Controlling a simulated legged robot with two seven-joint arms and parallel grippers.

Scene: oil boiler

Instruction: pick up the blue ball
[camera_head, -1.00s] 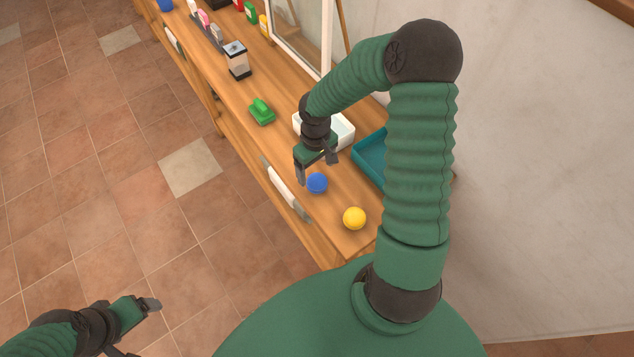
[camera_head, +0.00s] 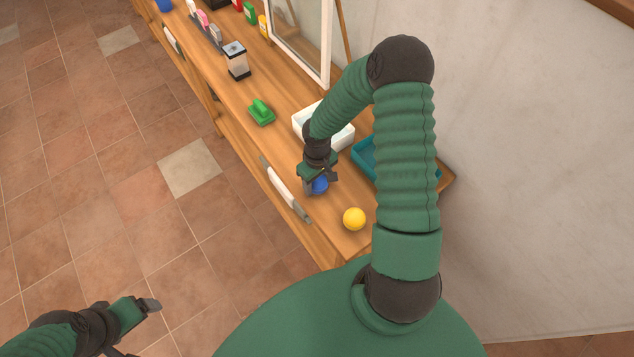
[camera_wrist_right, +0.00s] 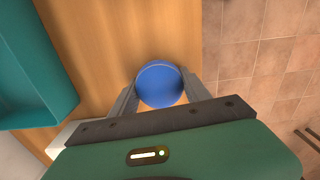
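The blue ball (camera_head: 319,187) lies on the wooden table near its front edge, partly hidden by my right gripper in the head view. My right gripper (camera_head: 318,184) is down at the ball. In the right wrist view, the ball (camera_wrist_right: 160,84) sits between the two fingers of the right gripper (camera_wrist_right: 159,86), one on each side. The fingers are spread about the ball's width, and I see no clear grip on it. My left gripper (camera_head: 138,327) is open and empty over the floor at the lower left.
A yellow ball (camera_head: 354,219) lies nearby on the table (camera_head: 285,133). A teal tray (camera_head: 364,165) and a white tray (camera_head: 341,137) stand behind. A wall bounds the right side.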

